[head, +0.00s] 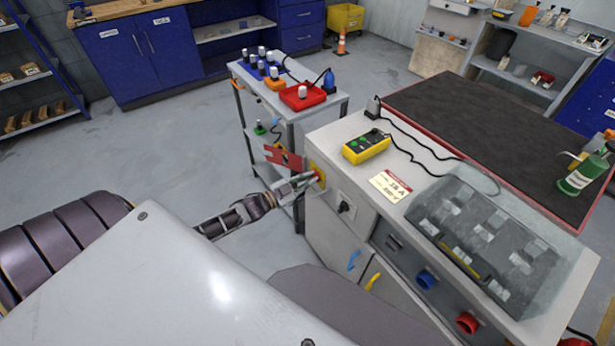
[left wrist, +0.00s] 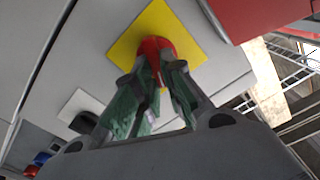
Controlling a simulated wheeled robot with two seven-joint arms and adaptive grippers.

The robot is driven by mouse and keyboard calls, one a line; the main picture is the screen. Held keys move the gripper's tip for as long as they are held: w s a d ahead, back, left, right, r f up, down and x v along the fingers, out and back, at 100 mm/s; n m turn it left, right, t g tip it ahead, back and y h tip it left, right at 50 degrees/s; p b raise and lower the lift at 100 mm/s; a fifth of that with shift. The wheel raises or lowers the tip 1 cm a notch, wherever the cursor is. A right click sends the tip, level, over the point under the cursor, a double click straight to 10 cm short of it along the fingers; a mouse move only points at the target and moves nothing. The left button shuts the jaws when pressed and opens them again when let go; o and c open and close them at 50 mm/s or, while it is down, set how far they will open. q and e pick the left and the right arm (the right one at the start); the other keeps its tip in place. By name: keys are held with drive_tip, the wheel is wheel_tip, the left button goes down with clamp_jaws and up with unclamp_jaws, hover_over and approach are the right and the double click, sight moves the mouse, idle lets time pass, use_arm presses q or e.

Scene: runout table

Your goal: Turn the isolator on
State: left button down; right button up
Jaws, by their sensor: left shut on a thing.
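The isolator is a red knob on a square yellow plate (head: 317,168) on the near-left face of the grey cabinet (head: 335,150). In the left wrist view the yellow plate (left wrist: 198,38) and the red knob (left wrist: 157,46) show clearly. My left gripper (head: 312,180) reaches it from the left. In the left wrist view its two fingers (left wrist: 160,85) are closed around the red knob, one on each side. The fingers hide part of the knob, so its exact angle is hard to tell. My right gripper is not in view.
A black switch on a white plate (head: 345,206) sits beside the isolator. A red panel (head: 285,158) is just behind my gripper. A yellow button box (head: 366,147) and a clear-covered unit (head: 490,240) are on top. A grey trolley (head: 290,110) stands close behind.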

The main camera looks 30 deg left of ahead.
use_arm(q)
drive_tip(key=m, duration=0.4)
drive_tip(key=f+m, duration=0.1)
drive_tip(key=m, duration=0.7)
drive_tip(key=shift+s+d+f+m, duration=0.15)
drive_tip(key=shift+d+m, duration=0.2)
drive_tip(key=shift+m, duration=0.05)
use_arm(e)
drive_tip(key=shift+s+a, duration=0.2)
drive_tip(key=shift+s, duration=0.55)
